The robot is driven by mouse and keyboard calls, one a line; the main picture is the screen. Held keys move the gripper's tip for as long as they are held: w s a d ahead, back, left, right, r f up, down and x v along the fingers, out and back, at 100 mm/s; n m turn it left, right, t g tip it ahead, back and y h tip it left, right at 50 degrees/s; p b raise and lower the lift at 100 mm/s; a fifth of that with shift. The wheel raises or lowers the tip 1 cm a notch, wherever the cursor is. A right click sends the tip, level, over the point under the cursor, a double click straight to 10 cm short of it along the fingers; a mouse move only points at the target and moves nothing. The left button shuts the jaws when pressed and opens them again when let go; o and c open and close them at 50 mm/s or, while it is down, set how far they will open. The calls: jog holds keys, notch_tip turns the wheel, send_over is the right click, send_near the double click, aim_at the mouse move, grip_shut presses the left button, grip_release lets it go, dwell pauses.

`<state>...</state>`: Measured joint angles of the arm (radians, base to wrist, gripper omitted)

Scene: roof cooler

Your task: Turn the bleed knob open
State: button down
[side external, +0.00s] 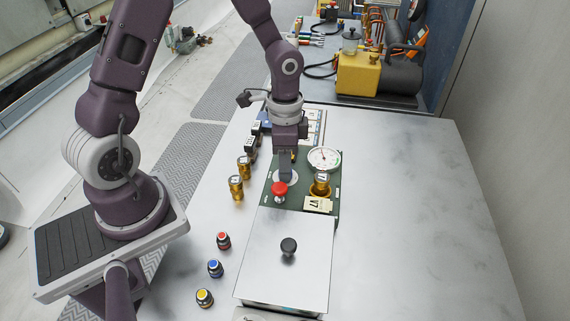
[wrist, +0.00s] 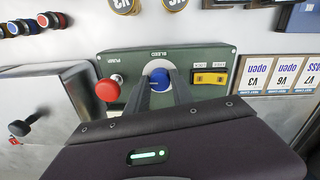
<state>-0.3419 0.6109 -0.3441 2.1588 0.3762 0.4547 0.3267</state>
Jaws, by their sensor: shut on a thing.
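The bleed knob (wrist: 158,77) is blue, set on a pale round dial under the word BLEED on a green panel (wrist: 122,62). In the wrist view my gripper (wrist: 161,84) has one finger on each side of the knob, shut on it. In the side view my gripper (side external: 286,176) points down at the panel (side external: 298,204), and its fingers hide the knob. How far the knob is turned cannot be seen.
A red mushroom knob (side external: 280,188) stands close to my fingers. A gauge (side external: 324,158), a brass valve (side external: 321,184) and a yellow switch (wrist: 210,78) are on the panel. A metal lid (side external: 288,262) adjoins it. Several loose caps lie left. The table's right side is clear.

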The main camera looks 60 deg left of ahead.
jog(key=c, duration=1.1)
grip_release()
notch_tip(320, 180, up, 7)
jog(key=shift+w+a+r, duration=0.1)
jog(key=s+d+r+n+t, duration=0.2)
jog(key=s+r+n+t, duration=0.3)
jog(key=s+r, duration=1)
jog(key=shift+s+d+n+t, duration=0.25)
jog(key=shift+s+n+t, duration=0.15)
jog(key=shift+s+n, duration=0.45)
